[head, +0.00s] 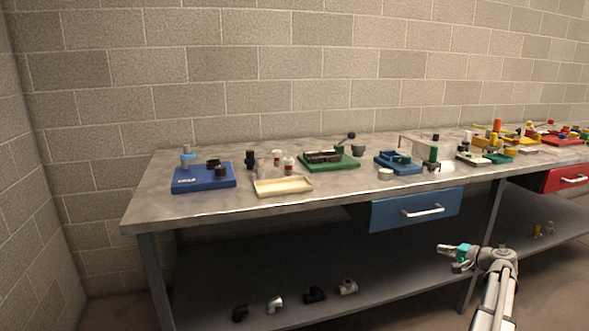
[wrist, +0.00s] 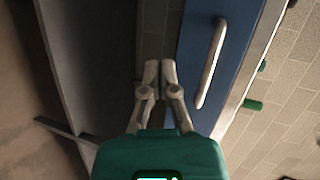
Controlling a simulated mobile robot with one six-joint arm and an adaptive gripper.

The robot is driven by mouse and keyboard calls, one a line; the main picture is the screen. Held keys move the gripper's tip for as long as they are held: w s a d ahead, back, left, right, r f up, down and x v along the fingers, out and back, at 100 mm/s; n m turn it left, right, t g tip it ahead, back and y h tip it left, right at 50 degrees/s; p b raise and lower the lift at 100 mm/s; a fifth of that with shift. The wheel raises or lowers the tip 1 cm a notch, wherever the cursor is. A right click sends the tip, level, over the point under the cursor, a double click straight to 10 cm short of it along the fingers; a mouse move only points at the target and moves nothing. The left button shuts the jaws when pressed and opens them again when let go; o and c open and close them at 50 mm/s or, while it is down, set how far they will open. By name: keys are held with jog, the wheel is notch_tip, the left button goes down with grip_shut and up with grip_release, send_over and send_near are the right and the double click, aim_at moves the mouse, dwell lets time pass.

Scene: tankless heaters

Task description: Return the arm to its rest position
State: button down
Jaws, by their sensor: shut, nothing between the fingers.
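My gripper (head: 447,256) is in front of the workbench in the head view, below and to the right of the blue drawer (head: 388,213). My arm comes up from the lower right corner. In the wrist view my gripper (wrist: 159,66) has its two fingertips together with nothing between them. The blue drawer (wrist: 196,45) with its pale handle (wrist: 211,65) lies to the right of the fingers there, apart from them.
The workbench top (head: 150,205) holds a dark blue fixture (head: 204,181), a cream tray (head: 283,186), a green fixture (head: 318,165) and other small parts. Several pipe fittings lie on the lower shelf (head: 215,285). A red drawer (head: 566,178) is at the right.

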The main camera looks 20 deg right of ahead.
jog(key=w+a+f+n+g+y, duration=0.1)
jog(key=w+a+f+n+g, duration=0.15)
jog(key=a, duration=0.85)
jog(key=w+a+f+n+g, duration=0.2)
jog(key=a+f+g, duration=0.1)
jog(key=a, duration=0.8)
jog(key=w+a+f+n+g+y, duration=0.1)
jog(key=w+a+f+n+g, duration=0.15)
jog(key=a, duration=0.85)
jog(key=s+a+f+n+g+h, duration=0.2)
jog(key=s+a, duration=0.2)
jog(key=a, duration=0.5)
jog(key=s+a+f+n+g+h, duration=0.2)
jog(key=s+a+n, duration=0.15)
jog(key=a, duration=0.45)
jog(key=s+a+f+n+g+h, duration=0.15)
jog(key=s+a, duration=0.25)
jog(key=a, duration=0.5)
notch_tip(320, 180, up, 32)
jog(key=p, duration=3.2)
jog(key=shift+s+r+g, duration=0.15)
jog(key=shift+r+g, duration=0.05)
jog(key=shift+g, duration=0.25)
